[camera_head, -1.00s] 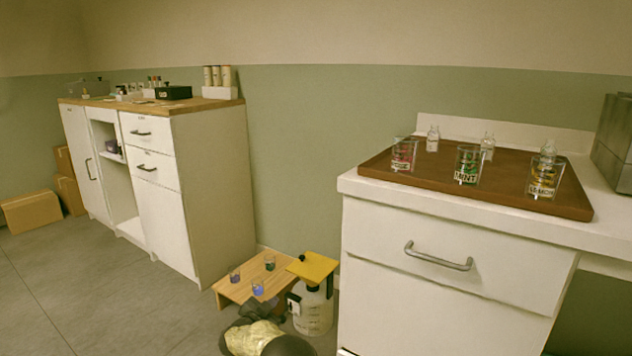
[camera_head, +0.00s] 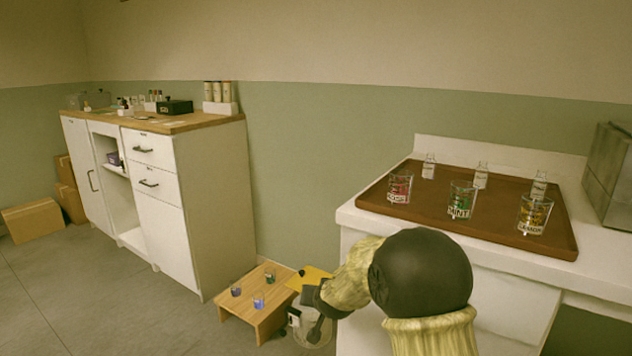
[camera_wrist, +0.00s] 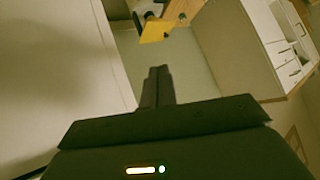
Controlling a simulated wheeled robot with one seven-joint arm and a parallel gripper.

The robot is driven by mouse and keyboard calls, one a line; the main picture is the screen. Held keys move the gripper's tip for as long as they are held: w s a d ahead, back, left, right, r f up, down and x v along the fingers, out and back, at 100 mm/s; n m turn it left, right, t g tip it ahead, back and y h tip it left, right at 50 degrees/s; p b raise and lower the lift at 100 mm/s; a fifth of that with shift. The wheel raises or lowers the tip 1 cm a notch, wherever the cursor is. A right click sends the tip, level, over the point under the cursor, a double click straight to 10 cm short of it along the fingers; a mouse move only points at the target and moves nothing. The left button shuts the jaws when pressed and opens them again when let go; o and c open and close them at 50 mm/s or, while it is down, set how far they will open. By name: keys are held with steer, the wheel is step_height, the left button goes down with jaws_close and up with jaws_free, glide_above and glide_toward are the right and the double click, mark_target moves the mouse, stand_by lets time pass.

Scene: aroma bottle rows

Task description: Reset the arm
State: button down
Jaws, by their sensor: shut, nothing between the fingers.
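My gripper (camera_wrist: 159,72) shows in the wrist view with its two dark fingers pressed together and nothing between them. In the head view my arm rises in front of the right-hand counter, with a dark round joint and pale yellowish covers. Its far end points down and left, close in the picture to the yellow-topped container (camera_head: 308,277). I cannot tell how far apart they are. That yellow top also shows beyond the fingers in the wrist view (camera_wrist: 156,29).
The brown tray (camera_head: 400,212) on the white counter (camera_head: 350,218) holds three labelled glasses and three small bottles. A low wooden stand (camera_head: 238,309) with small glasses is on the floor. The white cabinet (camera_head: 215,200) stands left. Floor at left is mostly clear.

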steer(key=s+d+r+g+h+p, duration=0.15)
steer(key=s+d, duration=0.35)
steer(key=s, duration=0.5)
steer(key=s+d+r+n+g+p, duration=0.1)
steer(key=s+d+r+g+p, duration=0.3)
steer(key=s, duration=0.7)
steer(key=s+d+f+g, duration=0.15)
steer(key=s+d, duration=0.35)
steer(key=s, duration=0.5)
step_height(320, 180, up, 38)
steer(key=p, duration=3.7)
steer(key=shift+w+f, duration=0.2)
steer(key=shift+f, duration=0.05)
steer(key=shift+d+f, duration=0.1)
